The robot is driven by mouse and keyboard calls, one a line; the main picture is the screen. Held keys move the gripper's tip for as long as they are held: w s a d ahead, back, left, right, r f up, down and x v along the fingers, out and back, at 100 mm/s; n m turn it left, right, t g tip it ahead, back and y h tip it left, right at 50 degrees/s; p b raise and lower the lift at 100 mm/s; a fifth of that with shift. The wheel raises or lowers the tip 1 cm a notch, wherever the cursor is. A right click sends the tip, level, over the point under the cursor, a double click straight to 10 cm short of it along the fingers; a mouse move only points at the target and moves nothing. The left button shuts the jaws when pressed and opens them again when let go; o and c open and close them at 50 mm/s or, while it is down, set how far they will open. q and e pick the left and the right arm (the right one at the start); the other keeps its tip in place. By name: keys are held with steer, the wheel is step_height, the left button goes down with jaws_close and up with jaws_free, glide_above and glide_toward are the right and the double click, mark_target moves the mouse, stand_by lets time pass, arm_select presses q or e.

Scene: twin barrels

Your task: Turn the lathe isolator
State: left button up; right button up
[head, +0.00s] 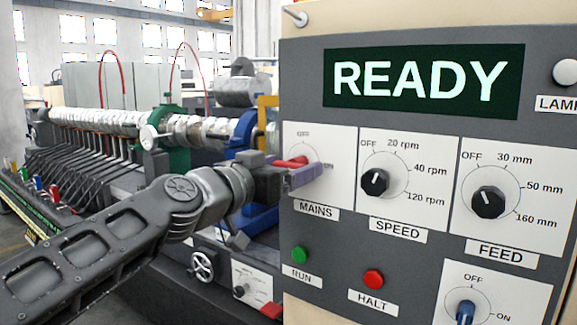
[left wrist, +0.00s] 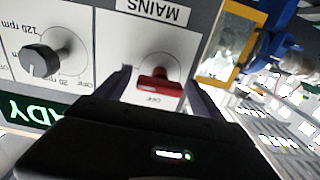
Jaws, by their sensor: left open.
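The red rotary handle (head: 294,162) labelled MAINS sits on a white plate at the left of the grey panel. OFF is marked above it and ON to its right; the handle lies roughly crosswise. It also shows in the left wrist view (left wrist: 158,84), upside down, with its OFF mark below it. My left gripper (head: 303,175) is at this plate, open, with one finger on either side of the handle. In the left wrist view the fingers (left wrist: 158,90) show gaps to the handle; contact cannot be told. My right gripper is out of view.
A READY display (head: 423,81) tops the panel. SPEED (head: 375,182) and FEED (head: 488,202) knobs stand to the right. Green RUN (head: 300,254) and red HALT (head: 373,279) buttons and a blue knob (head: 465,313) are below. The machine (head: 165,125) fills the left background.

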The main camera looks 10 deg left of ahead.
arm_select(q)
steer(key=shift+c, duration=0.6)
steer(key=c, duration=1.2)
steer(key=shift+c, duration=0.2)
steer(key=shift+n, duration=0.5)
steer(key=n, duration=1.2)
steer(key=shift+n+p, duration=0.3)
steer(key=shift+p, duration=0.1)
steer(key=shift+n+p, duration=0.35)
steer(key=shift+n, duration=1.85)
